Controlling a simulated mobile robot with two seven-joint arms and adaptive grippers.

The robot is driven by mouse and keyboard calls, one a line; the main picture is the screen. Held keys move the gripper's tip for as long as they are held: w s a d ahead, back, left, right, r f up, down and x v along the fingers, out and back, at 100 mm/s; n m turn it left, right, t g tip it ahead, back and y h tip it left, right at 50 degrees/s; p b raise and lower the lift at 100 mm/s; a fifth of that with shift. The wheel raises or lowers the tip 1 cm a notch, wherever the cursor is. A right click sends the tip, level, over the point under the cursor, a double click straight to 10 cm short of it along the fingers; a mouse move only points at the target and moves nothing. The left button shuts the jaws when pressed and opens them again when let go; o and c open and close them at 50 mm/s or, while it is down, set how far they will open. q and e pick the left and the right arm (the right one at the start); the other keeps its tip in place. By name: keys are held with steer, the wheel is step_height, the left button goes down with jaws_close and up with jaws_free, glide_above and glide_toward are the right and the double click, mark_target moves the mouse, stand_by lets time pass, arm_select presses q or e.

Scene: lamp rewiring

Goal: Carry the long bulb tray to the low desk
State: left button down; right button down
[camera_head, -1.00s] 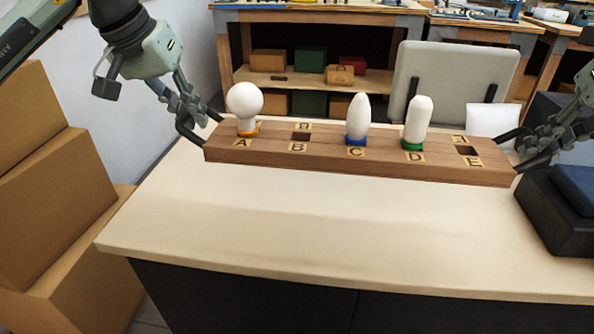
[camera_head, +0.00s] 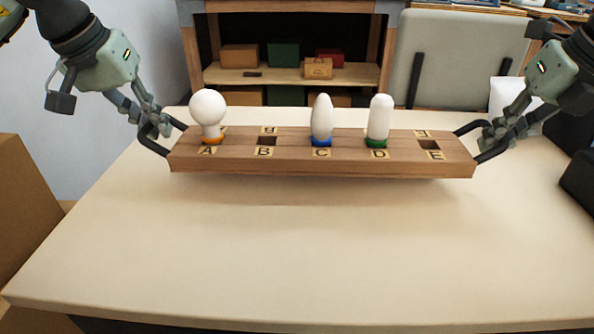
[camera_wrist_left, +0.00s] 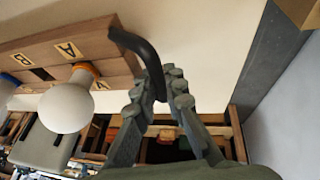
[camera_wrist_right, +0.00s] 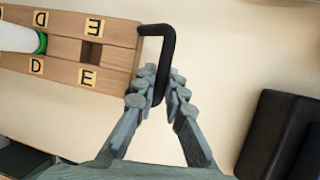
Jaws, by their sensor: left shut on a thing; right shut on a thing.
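The long wooden bulb tray (camera_head: 320,164) is held roughly level over the pale desk top (camera_head: 300,245), with a soft shadow below its front edge. A round bulb (camera_head: 208,108) with an orange collar stands at A, a pointed bulb (camera_head: 321,117) with a blue collar at C, and a tubular bulb (camera_head: 380,117) with a green collar at D. The B and E holes are empty. My left gripper (camera_head: 152,122) is shut on the tray's left black handle, also seen in the left wrist view (camera_wrist_left: 150,62). My right gripper (camera_head: 493,132) is shut on the right black handle (camera_wrist_right: 168,50).
A grey chair back (camera_head: 455,60) stands behind the desk. Shelves with boxes (camera_head: 318,68) are further back. A cardboard box (camera_head: 30,215) is at the left, and a dark object (camera_head: 580,180) sits at the desk's right edge. The desk's front is clear.

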arm_select(q)
steer(key=shift+r, duration=0.2)
arm_select(e)
steer(key=shift+d+r, duration=0.15)
steer(key=shift+r, duration=0.05)
arm_select(q)
steer(key=shift+f, duration=0.15)
arm_select(e)
steer(key=shift+f, duration=0.2)
